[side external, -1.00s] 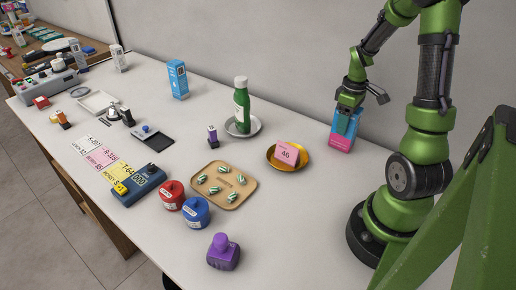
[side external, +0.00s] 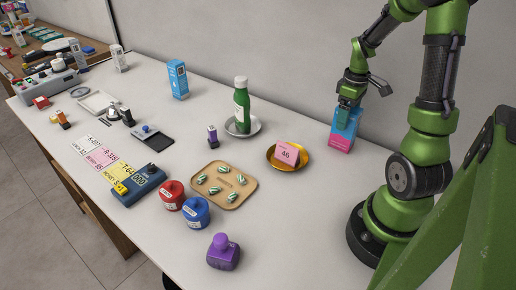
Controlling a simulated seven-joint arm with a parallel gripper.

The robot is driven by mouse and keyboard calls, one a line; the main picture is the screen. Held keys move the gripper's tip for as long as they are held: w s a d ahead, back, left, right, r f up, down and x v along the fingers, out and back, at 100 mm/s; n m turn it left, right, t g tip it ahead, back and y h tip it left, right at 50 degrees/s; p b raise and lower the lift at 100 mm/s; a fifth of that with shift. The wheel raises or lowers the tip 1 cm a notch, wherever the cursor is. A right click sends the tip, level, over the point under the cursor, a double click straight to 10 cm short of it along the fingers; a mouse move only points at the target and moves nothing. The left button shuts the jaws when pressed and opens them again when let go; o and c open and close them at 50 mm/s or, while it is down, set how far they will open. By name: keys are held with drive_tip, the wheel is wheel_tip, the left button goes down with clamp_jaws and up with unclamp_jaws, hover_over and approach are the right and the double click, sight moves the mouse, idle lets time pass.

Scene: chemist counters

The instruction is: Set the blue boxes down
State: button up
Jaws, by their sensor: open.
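A blue box (side external: 178,80) stands upright at the back of the counter (side external: 300,225), left of the green bottle. A second box, blue with a pink lower part (side external: 344,133), stands upright near the wall at the right. My gripper (side external: 346,106) is directly above this second box, pointing down, with its fingertips at or just over the top. The gripper is open. Whether the fingers touch the box is too small to tell.
A yellow dish (side external: 301,162) holds a pink card. A wooden tray (side external: 245,196) holds several green-striped pieces. Red (side external: 173,195) and blue (side external: 195,213) pots and a purple bottle (side external: 223,252) stand in front. The right front counter is clear.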

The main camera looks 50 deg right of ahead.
drive_tip(key=r, duration=1)
drive_tip(key=shift+w+a, duration=0.2)
drive_tip(key=shift+a, duration=0.1)
drive_tip(key=a+r+m+t+y, duration=0.1)
drive_tip(key=a+r+m+t, duration=0.1)
drive_tip(key=a, duration=1.2)
drive_tip(key=w+a+r+m+t+y, duration=0.1)
drive_tip(key=a+t, duration=0.4)
drive_tip(key=a, duration=0.8)
wheel_tip(320, 180, up, 2)
drive_tip(key=shift+a+r+m, duration=0.2)
drive_tip(key=shift+a+m, duration=0.15)
drive_tip(key=shift+m, duration=0.15)
drive_tip(key=shift+w, duration=0.1)
